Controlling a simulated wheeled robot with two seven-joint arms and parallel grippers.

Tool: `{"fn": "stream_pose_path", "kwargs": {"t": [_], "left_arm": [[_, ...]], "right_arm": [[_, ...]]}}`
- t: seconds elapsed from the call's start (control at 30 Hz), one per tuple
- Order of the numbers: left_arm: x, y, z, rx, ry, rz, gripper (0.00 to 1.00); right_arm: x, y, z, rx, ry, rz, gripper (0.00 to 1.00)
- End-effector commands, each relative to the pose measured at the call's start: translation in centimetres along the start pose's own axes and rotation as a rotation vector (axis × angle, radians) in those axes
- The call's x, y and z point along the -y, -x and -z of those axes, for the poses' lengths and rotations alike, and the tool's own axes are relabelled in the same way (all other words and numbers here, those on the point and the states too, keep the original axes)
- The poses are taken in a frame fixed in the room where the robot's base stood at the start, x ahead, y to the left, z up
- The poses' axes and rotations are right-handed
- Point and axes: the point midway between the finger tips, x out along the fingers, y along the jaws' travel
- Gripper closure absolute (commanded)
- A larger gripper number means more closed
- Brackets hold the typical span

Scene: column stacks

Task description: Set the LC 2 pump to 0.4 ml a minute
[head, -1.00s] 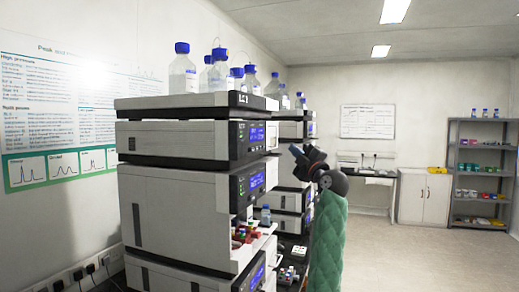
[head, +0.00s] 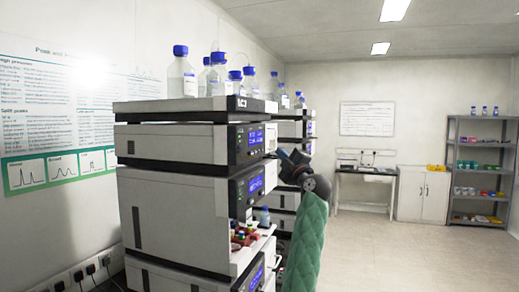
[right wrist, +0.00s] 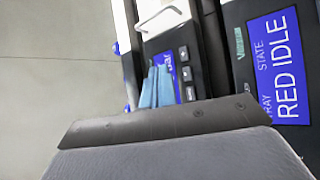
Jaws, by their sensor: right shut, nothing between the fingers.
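The near instrument stack (head: 180,205) stands left of centre in the head view. Its top tray carries an LC label (head: 237,103); the number is too small to read surely. The upper module has a lit blue display (head: 256,138), and the module below has another (head: 256,184). I cannot tell which is the pump. My right gripper (head: 284,155) is just right of the upper display, shut and empty. In the right wrist view its blue fingertips (right wrist: 158,88) are before a small blue display (right wrist: 166,65), beside several dark buttons (right wrist: 187,74). My left gripper is out of view.
Bottles (head: 182,75) stand on the stack's top. More stacks (head: 290,130) stand behind. Vials (head: 243,235) sit on a lower ledge. The floor (head: 400,255) at right is clear.

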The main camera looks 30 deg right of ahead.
Motion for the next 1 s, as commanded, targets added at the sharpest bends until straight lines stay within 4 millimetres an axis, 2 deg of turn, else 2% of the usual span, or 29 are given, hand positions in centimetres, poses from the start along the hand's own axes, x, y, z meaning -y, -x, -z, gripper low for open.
{"fn": "stream_pose_path", "kwargs": {"t": [0.27, 0.6, 1.0], "left_arm": [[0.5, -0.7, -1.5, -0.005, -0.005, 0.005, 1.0], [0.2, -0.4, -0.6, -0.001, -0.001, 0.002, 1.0], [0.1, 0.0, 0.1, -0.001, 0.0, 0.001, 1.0]], "right_arm": [[0.7, -1.1, 0.9, -0.002, -0.004, 0.0, 1.0], [1.9, -2.5, 1.8, 0.0, 0.0, 0.001, 1.0], [2.1, -2.9, 2.2, -0.001, 0.0, 0.0, 1.0]]}}
